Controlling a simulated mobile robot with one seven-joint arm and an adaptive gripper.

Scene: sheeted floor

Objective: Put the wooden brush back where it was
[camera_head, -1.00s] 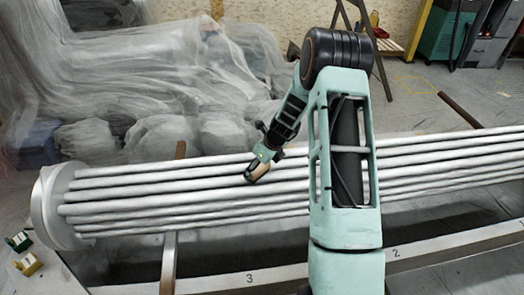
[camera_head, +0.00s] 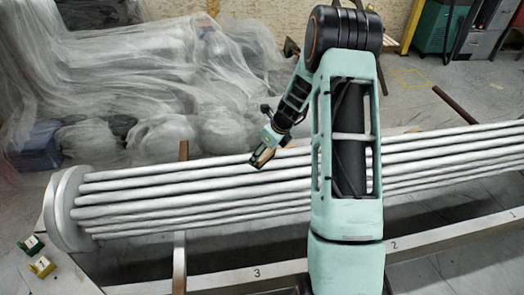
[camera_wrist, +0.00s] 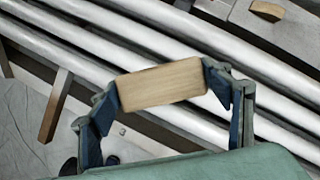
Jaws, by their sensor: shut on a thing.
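The wooden brush shows in the wrist view as a plain light-brown block (camera_wrist: 160,84). My gripper (camera_wrist: 163,90) is shut on it, with a finger pressed against each end. In the head view my gripper (camera_head: 267,148) is over the upper side of the pale tube bundle (camera_head: 190,190), and the brush (camera_head: 261,158) shows small at its tip. In the wrist view the tubes run diagonally behind the brush. I cannot tell whether the brush touches them. Any bristles are hidden.
A long white beam (camera_head: 350,258) with numbers runs in front of the bundle. Sheeted objects (camera_head: 150,80) fill the back left. Another small wooden piece (camera_wrist: 267,11) lies on a grey surface at the wrist view's top right.

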